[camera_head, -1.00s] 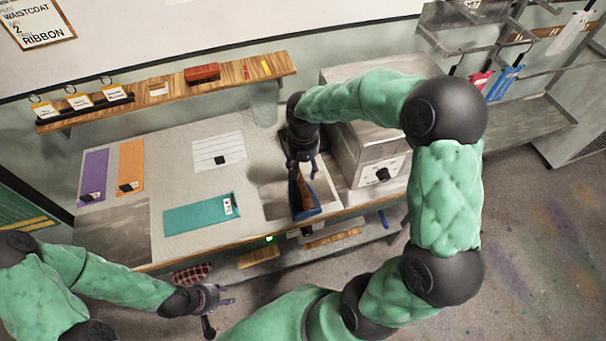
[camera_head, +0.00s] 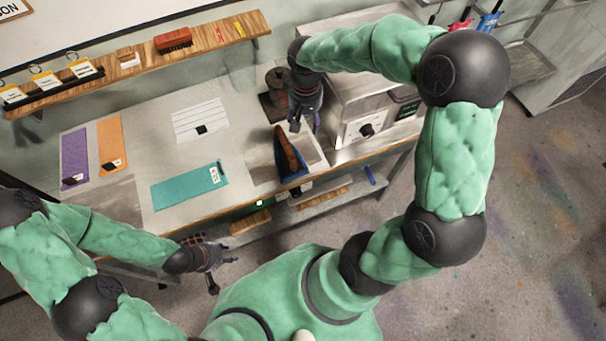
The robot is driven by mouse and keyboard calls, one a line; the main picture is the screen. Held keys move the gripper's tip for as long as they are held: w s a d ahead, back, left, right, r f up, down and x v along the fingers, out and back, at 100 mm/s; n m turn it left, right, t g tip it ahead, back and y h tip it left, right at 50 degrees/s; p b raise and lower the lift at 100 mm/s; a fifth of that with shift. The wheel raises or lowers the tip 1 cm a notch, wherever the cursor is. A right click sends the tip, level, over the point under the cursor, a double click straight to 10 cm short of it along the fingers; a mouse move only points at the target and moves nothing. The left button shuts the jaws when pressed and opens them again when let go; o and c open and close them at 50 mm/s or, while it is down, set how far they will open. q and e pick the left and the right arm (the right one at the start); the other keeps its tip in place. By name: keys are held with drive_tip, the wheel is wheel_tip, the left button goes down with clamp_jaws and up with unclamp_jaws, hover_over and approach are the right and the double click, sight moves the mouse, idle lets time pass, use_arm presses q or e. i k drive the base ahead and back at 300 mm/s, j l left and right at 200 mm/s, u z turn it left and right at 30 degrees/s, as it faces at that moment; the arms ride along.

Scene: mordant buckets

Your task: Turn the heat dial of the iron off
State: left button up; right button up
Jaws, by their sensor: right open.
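A dark blue object with a brown wooden handle (camera_head: 287,152) stands near the table's front edge; it looks like the iron, but I cannot be sure. No dial on it can be made out. A dark brown object (camera_head: 275,92) stands behind it, partly hidden by my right gripper. A steel box (camera_head: 345,95) to the right has a black round dial (camera_head: 366,130) on its front. My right gripper (camera_head: 305,124) points down, open and empty, between the wooden-handled object and the steel box. My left gripper (camera_head: 230,256) is low in front of the table, too small to read.
The table (camera_head: 150,135) carries purple (camera_head: 74,160), orange (camera_head: 110,140) and teal (camera_head: 190,185) strips and a lined sheet (camera_head: 200,118). Metal racks stand at the back right. The right floor is clear.

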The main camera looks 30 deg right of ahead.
sight(295, 192)
drive_tip(key=z, duration=0.95)
